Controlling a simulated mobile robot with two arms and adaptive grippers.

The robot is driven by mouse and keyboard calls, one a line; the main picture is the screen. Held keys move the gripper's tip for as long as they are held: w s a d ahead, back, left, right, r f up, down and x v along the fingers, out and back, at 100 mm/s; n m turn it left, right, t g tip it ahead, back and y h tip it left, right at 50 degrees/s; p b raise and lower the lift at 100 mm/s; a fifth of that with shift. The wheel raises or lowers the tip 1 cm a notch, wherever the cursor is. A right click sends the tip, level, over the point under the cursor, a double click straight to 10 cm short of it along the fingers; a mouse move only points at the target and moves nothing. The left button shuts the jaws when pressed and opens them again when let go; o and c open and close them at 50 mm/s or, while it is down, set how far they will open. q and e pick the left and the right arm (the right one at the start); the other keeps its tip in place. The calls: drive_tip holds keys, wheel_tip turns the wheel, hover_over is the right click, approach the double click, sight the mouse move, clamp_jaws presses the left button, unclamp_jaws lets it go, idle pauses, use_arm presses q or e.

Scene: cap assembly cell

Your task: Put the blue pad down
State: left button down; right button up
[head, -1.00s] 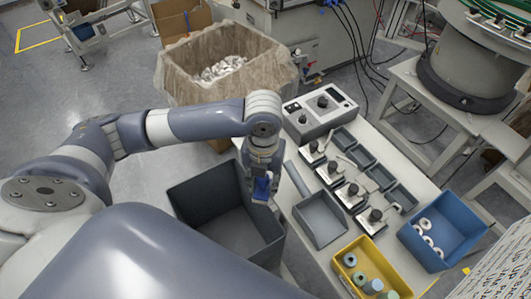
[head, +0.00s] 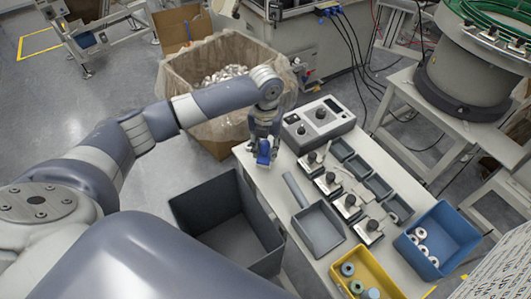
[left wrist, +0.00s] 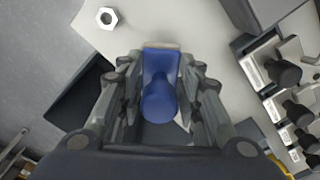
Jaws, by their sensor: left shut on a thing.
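The blue pad (head: 263,153) is in my left gripper (head: 264,148), at the far left corner of the white table (head: 252,172). In the left wrist view the pad (left wrist: 160,85) shows as a blue block with a rounded knob and a pale strip at its far edge. The fingers of my left gripper (left wrist: 160,95) close on it from both sides. I cannot tell whether the pad touches the table top. My right gripper is not in view.
A hex nut (left wrist: 107,18) lies on the table near the pad. A dark grey bin (head: 270,262) stands in front. A control box (head: 318,123), several fixtures, a grey tray (head: 318,230), a yellow bin (head: 338,277) and a blue bin (head: 466,232) are to the right.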

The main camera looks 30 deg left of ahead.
sight(265, 154)
use_arm(q)
wheel_tip(265, 154, down, 3)
drive_tip(key=shift+w+f+p, duration=0.1)
drive_tip(key=shift+p, duration=0.45)
drive_tip(key=shift+f, duration=0.15)
drive_tip(key=shift+f, duration=0.2)
drive_tip(key=c, duration=1.1)
unclamp_jaws()
drive_tip(key=shift+r, duration=0.1)
drive_tip(key=shift+r, duration=0.25)
wheel_tip(265, 154, up, 12)
drive_tip(key=shift+f+b, duration=0.1)
drive_tip(key=shift+b, duration=0.7)
